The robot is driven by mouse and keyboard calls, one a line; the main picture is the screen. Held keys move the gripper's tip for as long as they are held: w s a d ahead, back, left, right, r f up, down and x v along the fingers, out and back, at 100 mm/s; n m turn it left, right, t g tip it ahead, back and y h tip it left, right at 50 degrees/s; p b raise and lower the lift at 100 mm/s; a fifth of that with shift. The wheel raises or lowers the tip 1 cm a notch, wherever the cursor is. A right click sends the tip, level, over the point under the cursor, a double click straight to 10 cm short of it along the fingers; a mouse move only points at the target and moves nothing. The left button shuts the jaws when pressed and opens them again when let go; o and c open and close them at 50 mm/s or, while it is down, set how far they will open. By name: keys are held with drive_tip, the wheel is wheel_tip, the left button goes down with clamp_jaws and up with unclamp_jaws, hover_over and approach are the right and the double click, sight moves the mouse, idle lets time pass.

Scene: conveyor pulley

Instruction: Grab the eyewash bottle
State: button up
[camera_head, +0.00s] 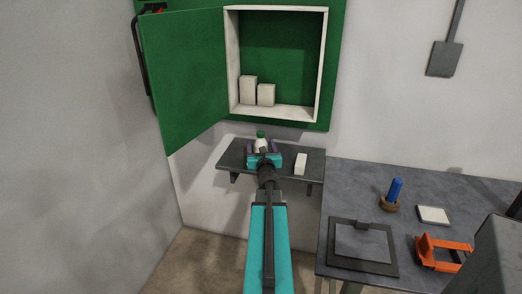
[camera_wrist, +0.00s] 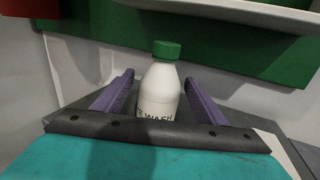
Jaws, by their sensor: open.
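The eyewash bottle (camera_wrist: 158,92) is white with a green cap, and part of its lettering shows in the wrist view. It stands upright on the small dark wall shelf (camera_head: 233,157). In the head view the bottle (camera_head: 261,142) shows just beyond my gripper. My gripper (camera_wrist: 158,90) is open, with one purple finger on each side of the bottle. A gap shows between the bottle and each finger. The bottle's lower end is hidden behind the gripper's dark front edge.
A white box (camera_head: 301,163) stands on the shelf to the right. Above is an open green cabinet (camera_head: 328,60) holding two white boxes, its door (camera_head: 185,75) swung left. A grey table (camera_head: 400,200) at right holds a blue item (camera_head: 396,189) and an orange frame (camera_head: 424,247).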

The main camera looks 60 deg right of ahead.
idle(0.3)
drive_tip(key=c, duration=1.4)
drive_tip(key=shift+o, duration=0.2)
drive_tip(key=shift+r, duration=0.1)
